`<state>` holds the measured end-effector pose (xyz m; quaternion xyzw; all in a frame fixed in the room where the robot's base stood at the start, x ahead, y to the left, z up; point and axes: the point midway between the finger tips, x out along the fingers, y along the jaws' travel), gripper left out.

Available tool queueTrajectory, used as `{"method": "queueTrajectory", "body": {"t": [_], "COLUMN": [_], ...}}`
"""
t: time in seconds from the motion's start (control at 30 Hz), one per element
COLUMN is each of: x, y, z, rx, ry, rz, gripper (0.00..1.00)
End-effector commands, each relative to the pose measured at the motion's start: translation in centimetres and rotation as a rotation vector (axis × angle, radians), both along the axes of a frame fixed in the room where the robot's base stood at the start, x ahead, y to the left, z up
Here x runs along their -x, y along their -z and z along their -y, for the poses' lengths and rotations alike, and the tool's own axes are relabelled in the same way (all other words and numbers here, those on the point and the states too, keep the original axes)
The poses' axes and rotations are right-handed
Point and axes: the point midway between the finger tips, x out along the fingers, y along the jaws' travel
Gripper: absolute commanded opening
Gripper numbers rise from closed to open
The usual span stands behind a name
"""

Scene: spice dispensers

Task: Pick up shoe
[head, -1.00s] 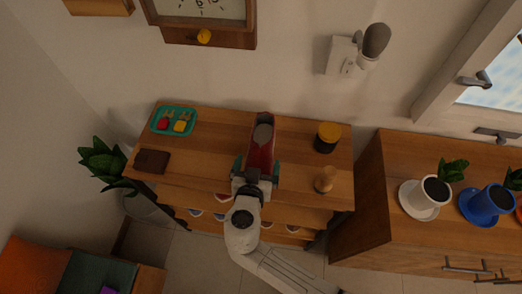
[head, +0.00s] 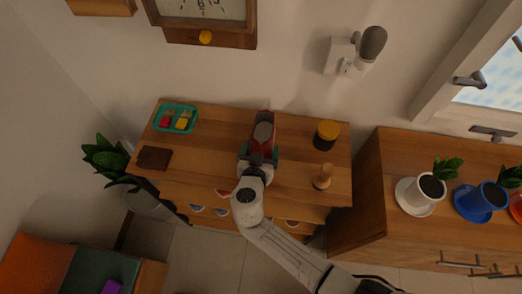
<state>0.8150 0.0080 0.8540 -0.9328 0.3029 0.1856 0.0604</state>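A dark red shoe (head: 264,128) with a grey insole stands on the wooden cabinet top, its far end toward the wall. My gripper (head: 259,155) is over the near end of the shoe, with one dark finger on each side of it. My gripper and wrist hide the near part of the shoe. I cannot tell whether the fingers press on the shoe or stand slightly apart from it.
A teal tray (head: 160,119) with small red and yellow items and a brown wallet (head: 154,158) lie to the left. A black jar with a yellow lid (head: 326,135) and a wooden grinder (head: 322,177) stand to the right. A wall rises behind.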

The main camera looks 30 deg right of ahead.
Motion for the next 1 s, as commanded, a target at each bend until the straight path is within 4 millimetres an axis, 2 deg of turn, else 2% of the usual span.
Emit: {"method": "queueTrajectory", "body": {"t": [0.07,0.43,0.77,0.87,1.0], "x": [0.0,0.0,0.0,-0.1,-0.1], "y": [0.0,0.0,-0.4,-1.0,-2.9], "z": [0.0,0.0,0.0,0.0,0.0], "rx": [0.000,0.000,0.000,0.001,0.000], "ry": [0.000,0.000,-0.001,0.000,0.001], "rz": [0.000,0.000,0.002,0.005,0.006], "gripper": [0.80,0.45,0.45,0.45,0.45]}}
